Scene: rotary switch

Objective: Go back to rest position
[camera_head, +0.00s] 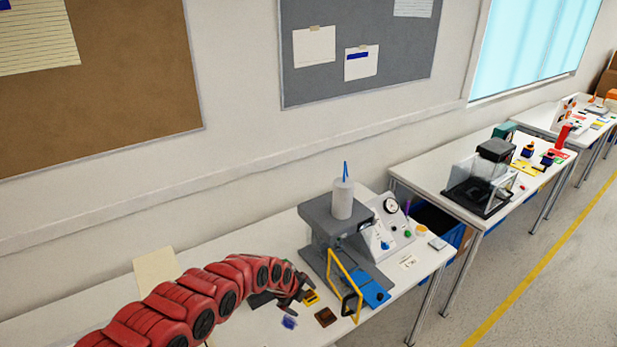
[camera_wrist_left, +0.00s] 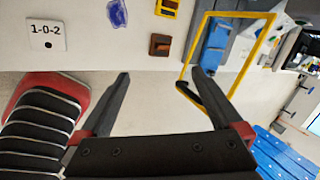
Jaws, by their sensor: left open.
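My left arm is red and comes in from the left in the head view. Its dark left gripper (camera_head: 297,299) is over the near table (camera_head: 235,251). In the left wrist view the two black fingers of the left gripper (camera_wrist_left: 160,73) stand wide apart with nothing between them. A sloped grey control panel (camera_head: 377,236) with a round dial, a blue knob and coloured buttons stands right of the gripper, apart from it. My right gripper is not in view.
A grey press-like machine (camera_head: 322,225) with a yellow frame (camera_head: 343,284) stands close right of the gripper. A brown block (camera_head: 325,316) and a purple item (camera_head: 289,322) lie near the table's front edge. Another table (camera_head: 424,178) stands farther right. Floor is clear in front.

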